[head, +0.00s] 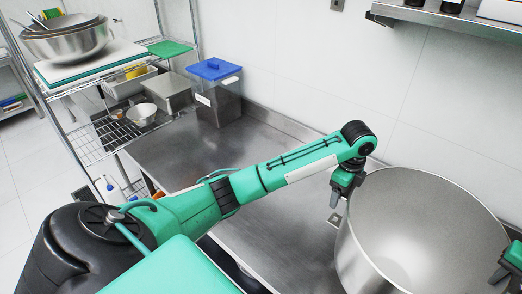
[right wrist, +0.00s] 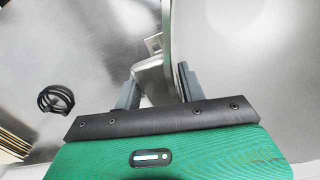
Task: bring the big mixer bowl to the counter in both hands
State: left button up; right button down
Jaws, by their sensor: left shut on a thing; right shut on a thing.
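The big steel mixer bowl (head: 415,235) is at the lower right of the head view, upright and seemingly empty, its bottom cut off by the frame. My left gripper (head: 338,197) is shut on the bowl's left handle (head: 335,219) beside the rim. My right gripper (head: 502,272) is at the bowl's right side, partly cut off. In the right wrist view, its fingers (right wrist: 158,88) are shut on a metal handle (right wrist: 150,74) beside the bowl wall (right wrist: 245,60). The steel counter (head: 185,150) runs behind and left of the bowl; whether the bowl touches it is hidden.
A clear bin with a blue lid (head: 214,90) stands at the counter's far end. A wire rack (head: 95,140) with bowls and boards is at left. A wall shelf (head: 455,20) hangs at upper right. The counter's middle is clear. A black coiled item (right wrist: 56,98) shows in the wrist view.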

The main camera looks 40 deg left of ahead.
pick_arm(q)
jog(key=shift+a+f, duration=0.1)
jog(key=shift+f, duration=0.1)
pick_arm(e)
jog(key=shift+w+d+f, duration=0.15)
jog(key=shift+d+f, duration=0.05)
pick_arm(q)
jog(key=shift+f, duration=0.1)
jog(key=o, duration=1.9)
jog(key=shift+o, duration=1.1)
jog(key=shift+s, duration=0.1)
pick_arm(e)
jog(key=shift+a, duration=0.1)
pick_arm(q)
jog(key=shift+s, duration=0.1)
pick_arm(e)
jog(key=shift+s, duration=0.2)
jog(key=c, duration=0.8)
grip_release()
jog(key=shift+f, duration=0.2)
pick_arm(q)
jog(key=shift+f, duration=0.1)
pick_arm(e)
jog(key=shift+o, duration=0.2)
jog(key=shift+s, duration=0.1)
jog(key=shift+a, duration=0.1)
